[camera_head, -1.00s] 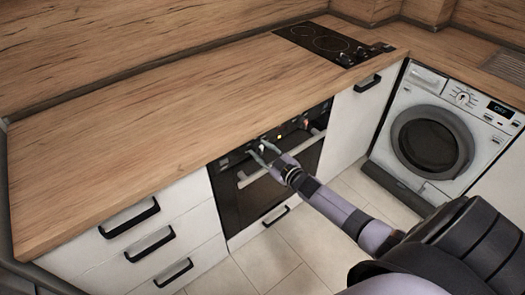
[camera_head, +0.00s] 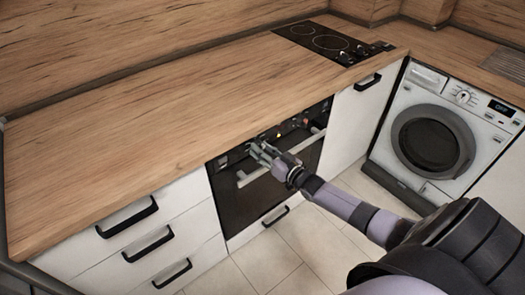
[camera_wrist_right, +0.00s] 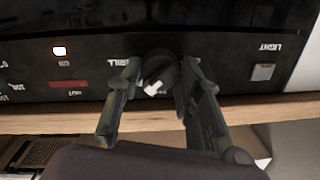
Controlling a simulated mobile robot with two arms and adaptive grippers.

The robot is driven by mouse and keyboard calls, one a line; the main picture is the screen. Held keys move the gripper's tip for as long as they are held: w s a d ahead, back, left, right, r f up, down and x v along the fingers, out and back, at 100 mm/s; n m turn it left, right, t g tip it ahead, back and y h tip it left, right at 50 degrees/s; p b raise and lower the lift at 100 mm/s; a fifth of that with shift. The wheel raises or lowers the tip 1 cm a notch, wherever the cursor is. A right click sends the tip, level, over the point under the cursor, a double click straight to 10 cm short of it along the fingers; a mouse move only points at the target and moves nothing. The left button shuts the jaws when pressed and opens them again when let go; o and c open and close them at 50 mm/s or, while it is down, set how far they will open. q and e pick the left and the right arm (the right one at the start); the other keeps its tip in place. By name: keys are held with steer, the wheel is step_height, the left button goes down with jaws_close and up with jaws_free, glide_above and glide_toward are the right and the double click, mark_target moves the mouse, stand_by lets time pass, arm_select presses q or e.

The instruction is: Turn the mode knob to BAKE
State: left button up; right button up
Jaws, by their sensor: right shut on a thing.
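The oven (camera_head: 232,200) has a black control panel (camera_wrist_right: 220,60) along its top, which appears upside down in the right wrist view. My right gripper (camera_head: 257,151) is at the left part of this panel. In the right wrist view, its fingers (camera_wrist_right: 158,82) are shut on the dark round mode knob (camera_wrist_right: 158,68), one finger on each side. A white mark on the knob points toward the lower left of that picture. An inverted label reading GRILL is left of the knob; other lettering by it is partly hidden by the fingers. My left gripper is not in view.
A lit indicator (camera_wrist_right: 59,50) and a square button (camera_wrist_right: 263,72) marked LIGHT flank the knob. The oven door handle (camera_head: 250,178) runs just below the panel. The countertop (camera_head: 150,110) is bare up to the hob (camera_head: 325,40). A washing machine (camera_head: 435,140) stands at right.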

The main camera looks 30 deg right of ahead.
steer(key=shift+f+m, duration=0.1)
steer(key=shift+m, duration=0.2)
steer(key=o, duration=1.2)
steer(key=shift+c, duration=0.2)
steer(key=s+d, duration=0.1)
steer(key=s, duration=1.1)
steer(key=shift+d+r, duration=0.3)
steer(key=shift+d, duration=0.1)
